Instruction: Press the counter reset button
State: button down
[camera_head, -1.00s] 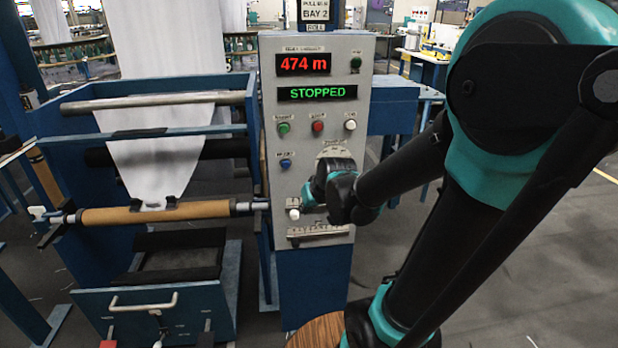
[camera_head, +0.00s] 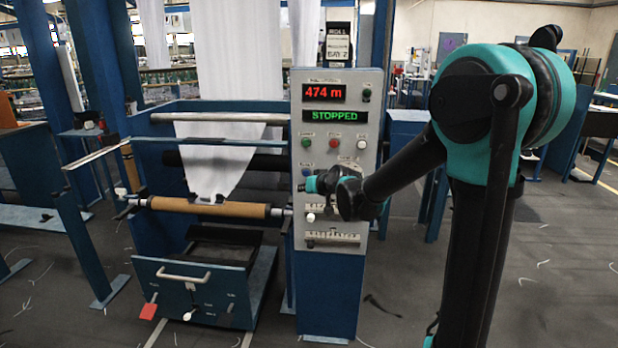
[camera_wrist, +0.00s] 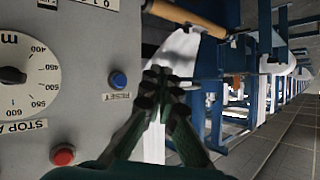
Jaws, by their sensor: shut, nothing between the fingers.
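The grey control panel (camera_head: 330,140) shows 474 m in red above a green STOPPED display. The blue reset button (camera_head: 306,173) is at its left, under the green button. In the wrist view the blue button (camera_wrist: 118,80) stands clear, with an upside-down RESET label beside it. My gripper (camera_head: 300,187) is just below the blue button in the head view. In the wrist view my gripper (camera_wrist: 165,76) is shut and empty, right of the blue button and apart from it, pointing past the panel's edge. Its distance from the panel face is hard to judge.
A red button (camera_wrist: 62,155) and a round dial (camera_wrist: 20,80) are also on the panel. A brown roller (camera_head: 210,207) with white fabric (camera_head: 222,165) lies left of the panel. Below is a blue drawer (camera_head: 195,290) with a handle.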

aim_at(307, 175)
jog(key=w, duration=0.8)
jog(key=shift+w+d, duration=0.2)
jog(key=shift+w, duration=0.2)
jog(key=shift+w, duration=0.1)
dwell(1.3)
jog(key=shift+w, duration=0.3)
jog(key=shift+w, duration=0.5)
dwell(0.7)
jog(key=shift+s, duration=0.9)
jog(key=shift+s, duration=0.1)
